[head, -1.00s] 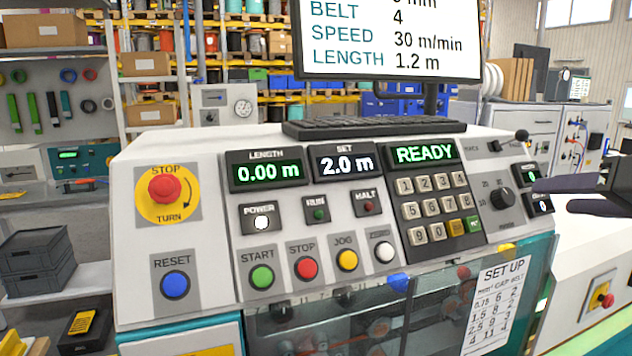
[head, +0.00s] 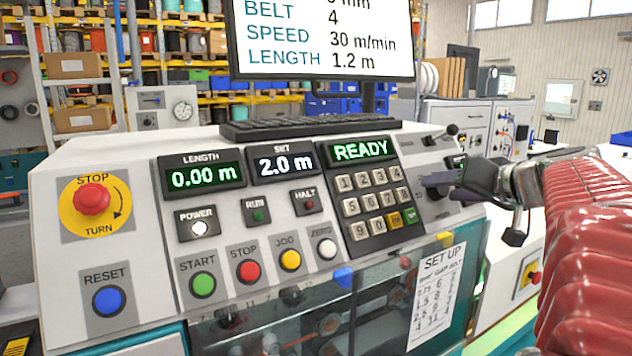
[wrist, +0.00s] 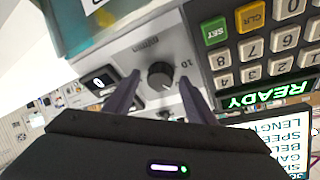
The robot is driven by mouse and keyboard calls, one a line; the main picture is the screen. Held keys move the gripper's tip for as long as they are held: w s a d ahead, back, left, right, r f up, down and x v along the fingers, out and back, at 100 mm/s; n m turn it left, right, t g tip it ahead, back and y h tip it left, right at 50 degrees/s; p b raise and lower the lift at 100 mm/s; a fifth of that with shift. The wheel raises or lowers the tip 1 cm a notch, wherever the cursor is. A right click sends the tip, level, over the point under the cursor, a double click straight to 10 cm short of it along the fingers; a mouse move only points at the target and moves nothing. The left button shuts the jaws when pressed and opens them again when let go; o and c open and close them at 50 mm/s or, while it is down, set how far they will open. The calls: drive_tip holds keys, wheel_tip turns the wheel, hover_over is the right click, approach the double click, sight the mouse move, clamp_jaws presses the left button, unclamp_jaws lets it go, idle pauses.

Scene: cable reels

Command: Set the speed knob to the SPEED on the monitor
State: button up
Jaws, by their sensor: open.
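The monitor (head: 320,40) in the head view reads SPEED 30 m/min, with BELT 4 and LENGTH 1.2 m. The speed knob is a round black knob on the grey right part of the sloping panel. In the wrist view the knob (wrist: 160,75) sits between my two fingers, with a "10" mark beside it. I cannot read its setting. My gripper (head: 440,187) is open in front of the knob and largely hides it in the head view. In the wrist view my gripper (wrist: 158,78) has a gap on both sides of the knob; I see no contact.
Left of the knob is the keypad (head: 375,212), below the green READY display (head: 361,150). A small lever (head: 441,136) stands above the knob area. The SET display (head: 283,162) shows 2.0 m. A red STOP button (head: 92,199) is far left.

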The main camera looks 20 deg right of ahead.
drive_tip(key=shift+w, duration=0.2)
drive_tip(key=c, duration=1)
